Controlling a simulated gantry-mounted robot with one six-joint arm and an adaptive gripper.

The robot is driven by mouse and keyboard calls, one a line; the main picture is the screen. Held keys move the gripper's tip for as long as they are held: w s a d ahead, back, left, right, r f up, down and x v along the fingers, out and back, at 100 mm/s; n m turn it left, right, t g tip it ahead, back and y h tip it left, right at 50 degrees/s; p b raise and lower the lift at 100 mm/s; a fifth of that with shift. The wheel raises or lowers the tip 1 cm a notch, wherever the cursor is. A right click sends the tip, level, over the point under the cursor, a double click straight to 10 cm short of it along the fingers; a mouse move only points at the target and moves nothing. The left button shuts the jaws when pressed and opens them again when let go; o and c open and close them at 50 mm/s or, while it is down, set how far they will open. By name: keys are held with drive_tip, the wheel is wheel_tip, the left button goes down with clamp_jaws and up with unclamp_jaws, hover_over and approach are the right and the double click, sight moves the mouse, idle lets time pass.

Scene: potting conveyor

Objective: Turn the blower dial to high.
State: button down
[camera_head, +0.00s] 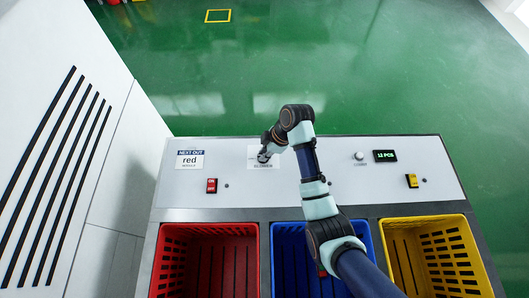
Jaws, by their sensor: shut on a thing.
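The blower dial sits on a white label plate (252,151) on the pale panel, left of the middle. My gripper (265,156) is down at this plate and shut on the dial. The gripper covers most of the dial, so its pointer and setting cannot be read. The small print below it is too blurred to read surely.
The panel also has a red switch (212,185), a "NEXT OUT red" sign (190,159), a round knob (359,156), a "12 PCS" display (385,156) and a yellow switch (412,181). Red (252,232), blue (278,228) and yellow (465,222) crates stand in front.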

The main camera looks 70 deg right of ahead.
drive_tip(key=shift+r+p, duration=0.1)
drive_tip(key=shift+p, duration=0.25)
drive_tip(key=shift+a+r+m+h+p, duration=0.1)
drive_tip(key=shift+m+h+p, duration=0.2)
drive_tip(key=shift+m+p, duration=0.45)
drive_tip(key=m+p, duration=0.2)
drive_tip(key=p, duration=0.1)
drive_tip(key=shift+r+h, duration=0.15)
drive_tip(key=shift+h, duration=0.25)
drive_tip(key=m+h+p, duration=0.1)
drive_tip(key=m+p, duration=0.2)
drive_tip(key=p, duration=0.1)
drive_tip(key=shift+a+m, duration=0.15)
drive_tip(key=shift+m, duration=0.2)
drive_tip(key=m+h+p, duration=0.1)
drive_tip(key=m+p, duration=0.1)
drive_tip(key=m, duration=0.1)
drive_tip(key=shift+w+m+g+h+p, duration=0.1)
drive_tip(key=shift+m+g+h+p, duration=0.3)
drive_tip(key=m+h+p, duration=0.1)
drive_tip(key=m, duration=0.2)
drive_tip(key=shift+f+g+p, duration=0.2)
drive_tip(key=shift+g+p, duration=0.1)
drive_tip(key=shift+g, duration=0.1)
drive_tip(key=shift+w+f+m+g+h+p, duration=0.1)
drive_tip(key=shift+m+g+h+p, duration=0.4)
drive_tip(key=shift+m, duration=1.5)
